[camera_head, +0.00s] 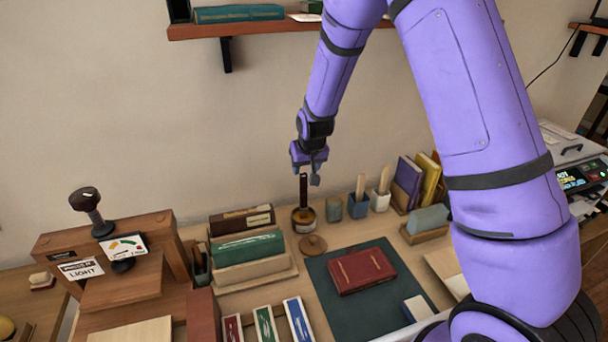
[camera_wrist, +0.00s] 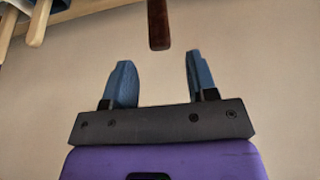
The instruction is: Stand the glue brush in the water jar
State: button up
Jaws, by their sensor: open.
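The glue brush (camera_head: 303,188) stands upright with its dark brown handle up, its lower end inside a brown, amber-toned pot (camera_head: 303,222). A small grey-blue jar (camera_head: 334,210), which looks like the water jar, stands just right of that pot; its contents are too small to make out. My gripper (camera_head: 307,172) is open, at the top of the brush handle in the head view. In the wrist view my gripper (camera_wrist: 158,85) has its two blue-grey fingers spread with nothing between them. The brown handle (camera_wrist: 159,25) shows beyond the fingertips, between their lines.
A round wooden lid (camera_head: 313,244) lies before the pot. A blue holder (camera_head: 358,207) and a white holder (camera_head: 380,201) with wooden sticks stand to the right.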

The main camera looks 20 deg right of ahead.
jog(key=s+d+r, duration=0.2)
jog(key=s+r, duration=0.6)
jog(key=r, duration=0.3)
jog(key=s+d+r, duration=0.2)
jog(key=s+r, duration=0.6)
jog(key=r, duration=0.4)
jog(key=s+d+r, duration=0.1)
jog(key=s+r, duration=0.2)
jog(key=s, duration=0.8)
jog(key=s+d+r, duration=0.2)
jog(key=s+r, duration=0.1)
jog(key=s, duration=0.7)
jog(key=shift+s+r+t, duration=0.3)
jog(key=shift+s+t, duration=0.05)
jog(key=shift+t, duration=0.05)
